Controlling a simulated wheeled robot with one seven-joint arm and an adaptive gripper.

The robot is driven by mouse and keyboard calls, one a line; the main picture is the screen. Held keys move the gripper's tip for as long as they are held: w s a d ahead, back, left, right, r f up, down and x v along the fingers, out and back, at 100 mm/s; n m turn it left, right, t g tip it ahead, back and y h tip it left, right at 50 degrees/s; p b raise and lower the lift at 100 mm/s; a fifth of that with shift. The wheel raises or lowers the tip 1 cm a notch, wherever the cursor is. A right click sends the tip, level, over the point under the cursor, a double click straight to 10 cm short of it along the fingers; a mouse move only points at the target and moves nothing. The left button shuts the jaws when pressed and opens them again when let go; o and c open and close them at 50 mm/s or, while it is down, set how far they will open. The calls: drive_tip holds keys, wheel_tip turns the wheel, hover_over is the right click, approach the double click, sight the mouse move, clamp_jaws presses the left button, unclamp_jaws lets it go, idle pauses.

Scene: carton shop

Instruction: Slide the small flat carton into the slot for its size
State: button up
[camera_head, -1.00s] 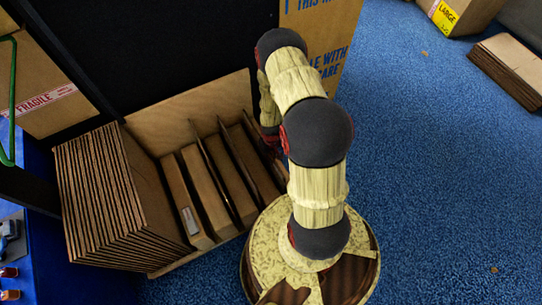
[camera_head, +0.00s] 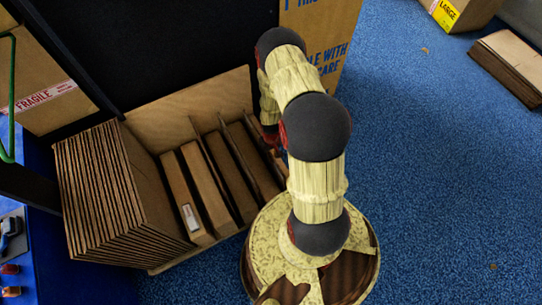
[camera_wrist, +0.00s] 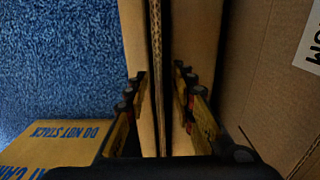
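A flat brown carton shows edge-on in the wrist view (camera_wrist: 156,60), its corrugated edge running up the middle between the fingers. My gripper (camera_wrist: 161,88) has its two fingers on either side of this edge, with a gap showing, so it looks open around it. In the head view the gripper is hidden behind my arm, at the right end of the wooden slotted rack (camera_head: 190,104). Thin dividers and brown flat pieces stand in the rack; one bears a pale label (camera_head: 190,217). I cannot tell how deep the carton between my fingers sits.
A thick stack of flat cartons (camera_head: 98,195) fills the rack's left end. A large printed carton (camera_head: 320,35) stands behind my arm. Flat cartons (camera_head: 510,65) and a LARGE-labelled box (camera_head: 470,8) lie far right. Blue carpet (camera_head: 440,180) is clear on the right.

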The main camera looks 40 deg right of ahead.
drive_tip(key=shift+r, duration=0.1)
wheel_tip(320, 180, up, 12)
idle(0.8)
drive_tip(key=s+a+r+m+g+y, duration=0.1)
drive_tip(key=s+a+r+g, duration=0.1)
drive_tip(key=s+a, duration=0.3)
drive_tip(key=s+a+r+n+t+p, duration=0.1)
drive_tip(key=a+r, duration=0.4)
drive_tip(key=r, duration=1.3)
drive_tip(key=s+a+r+n+t+p, duration=0.1)
drive_tip(key=s+a+r+t+p, duration=0.2)
drive_tip(key=r, duration=1.5)
drive_tip(key=s+a+r+n+t+h+p, duration=0.1)
drive_tip(key=a+r, duration=0.7)
drive_tip(key=r, duration=1)
drive_tip(key=s+n+t+p, duration=0.1)
drive_tip(key=t+p, duration=0.1)
drive_tip(key=shift+a+t, duration=0.2)
drive_tip(key=shift+t, duration=0.1)
